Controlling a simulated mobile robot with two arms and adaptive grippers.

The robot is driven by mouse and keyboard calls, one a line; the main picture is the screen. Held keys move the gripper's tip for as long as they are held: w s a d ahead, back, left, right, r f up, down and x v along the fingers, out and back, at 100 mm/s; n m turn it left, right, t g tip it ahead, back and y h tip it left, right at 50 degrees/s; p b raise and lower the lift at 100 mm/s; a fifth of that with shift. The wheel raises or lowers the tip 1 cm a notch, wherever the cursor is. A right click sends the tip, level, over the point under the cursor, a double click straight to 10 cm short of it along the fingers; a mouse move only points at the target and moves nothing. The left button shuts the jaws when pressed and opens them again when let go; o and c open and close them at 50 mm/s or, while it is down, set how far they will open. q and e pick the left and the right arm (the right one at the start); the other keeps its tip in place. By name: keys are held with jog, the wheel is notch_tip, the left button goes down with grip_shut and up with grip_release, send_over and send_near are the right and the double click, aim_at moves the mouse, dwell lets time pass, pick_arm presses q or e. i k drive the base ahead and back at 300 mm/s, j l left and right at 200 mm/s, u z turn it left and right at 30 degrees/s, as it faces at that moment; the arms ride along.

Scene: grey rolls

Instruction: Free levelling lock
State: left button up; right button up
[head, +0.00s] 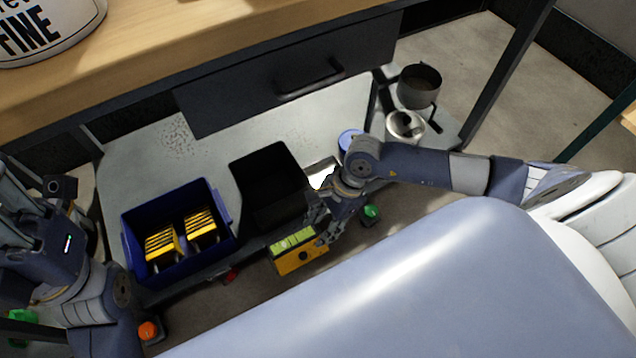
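A yellow box-shaped device (301,261) with a pale green top face and a dark round knob on its front shows at the front edge of the low shelf. I take it for the levelling device, but its lock is too small to make out. My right gripper (323,230) is at its upper right end, with the fingers against it, and appears to hold it clear of the shelf. The fingertips are partly hidden. My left arm is at the far left, away from the device; its gripper's fingers cannot be made out.
A blue bin (131,243) with yellow-and-black items and an empty-looking black bin (270,185) stand on the grey shelf (150,170). A drawer (290,75) hangs above. Cans (419,86) stand at the back right. Green (371,212) and orange (148,330) knobs are low down.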

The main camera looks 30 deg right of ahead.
aim_at(233, 272)
jog(key=k, duration=1)
